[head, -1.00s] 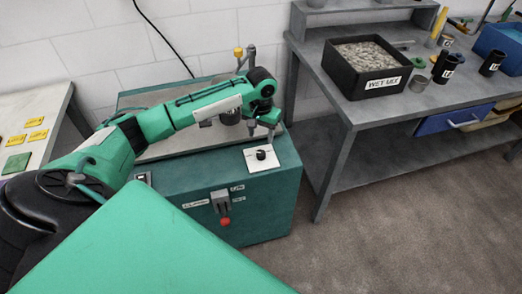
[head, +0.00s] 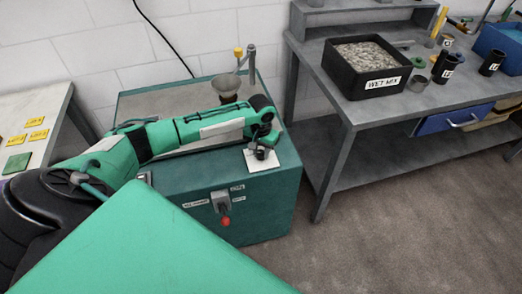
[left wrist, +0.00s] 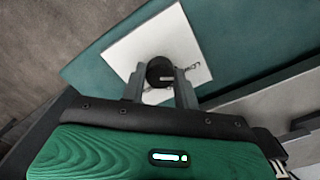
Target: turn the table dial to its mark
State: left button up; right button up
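The dial is a black round knob (left wrist: 159,70) on a square white plate (left wrist: 122,47) set in the top of the teal cabinet (head: 270,205). In the head view the plate (head: 288,160) is at the cabinet's front right corner, and my gripper largely covers the knob. My left gripper (left wrist: 160,72) points down over the plate, with one finger on each side of the knob. The fingers look apart, with a narrow gap to the knob; contact cannot be made out. Small dark marks (left wrist: 193,66) lie on the plate by the knob, too small to read. My right gripper is out of view.
A switch with a red knob (head: 225,221) is on the cabinet's front. A funnel-shaped metal part (head: 227,86) and an upright post (head: 251,62) stand behind my left arm. A grey bench (head: 345,113) with a "WET MIX" tray (head: 355,80) stands to the right.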

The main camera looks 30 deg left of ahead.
pick_arm(q)
jog(key=c, duration=0.4)
jog(key=shift+r+m+p, duration=0.2)
jog(key=shift+m+p, duration=0.2)
jog(key=shift+p, duration=0.25)
jog(key=shift+m+p, duration=1)
jog(key=shift+p, duration=0.1)
jog(key=shift+r+m+p, duration=0.1)
jog(key=shift+m+p, duration=0.95)
jog(key=shift+m, duration=0.35)
jog(key=m+p, duration=0.1)
jog(key=m, duration=0.2)
jog(key=shift+m+p, duration=0.3)
jog(key=shift+p, duration=0.05)
jog(key=m+p, duration=0.1)
jog(key=m, duration=0.2)
jog(key=shift+m, duration=0.3)
jog(key=m, duration=0.3)
jog(key=shift+f+m, duration=0.2)
jog(key=shift+m, duration=0.1)
jog(key=m, duration=0.3)
jog(key=shift+m, duration=2.2)
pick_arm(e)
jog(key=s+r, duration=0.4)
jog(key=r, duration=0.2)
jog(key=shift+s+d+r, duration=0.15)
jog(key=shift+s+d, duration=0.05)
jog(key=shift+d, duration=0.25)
